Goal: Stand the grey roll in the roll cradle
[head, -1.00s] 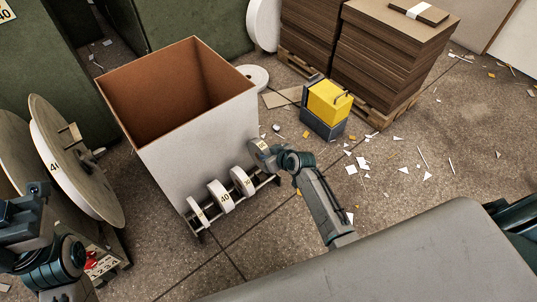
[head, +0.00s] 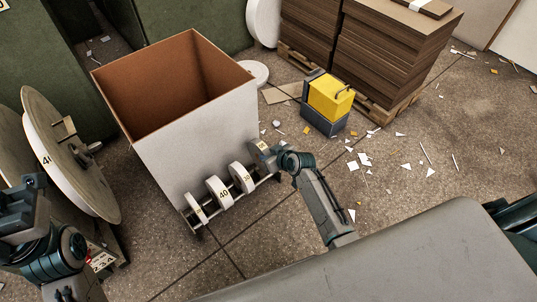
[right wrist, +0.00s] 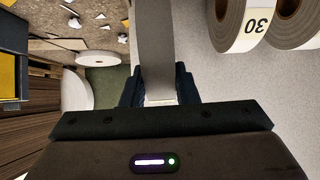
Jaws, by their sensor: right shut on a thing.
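The grey roll (head: 257,147) with a yellow label is at the right end of the roll cradle (head: 262,184), a low rack along the front of the large white-sided box. My right gripper (head: 273,155) is shut on the roll. In the right wrist view the grey roll (right wrist: 155,45) shows as an upright grey band between the dark fingers (right wrist: 158,92). Whether it rests on the cradle is hidden. Three white rolls (head: 223,192) stand in the cradle to its left. My left gripper (head: 33,182) is at the left edge; its jaws cannot be made out.
The open box (head: 190,150) stands behind the cradle. Large discs (head: 70,165) stand at left. A yellow bin (head: 329,98) and stacked brown board (head: 395,55) are behind right. Paper scraps litter the floor. A white roll marked 30 (right wrist: 240,25) is close beside the held roll.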

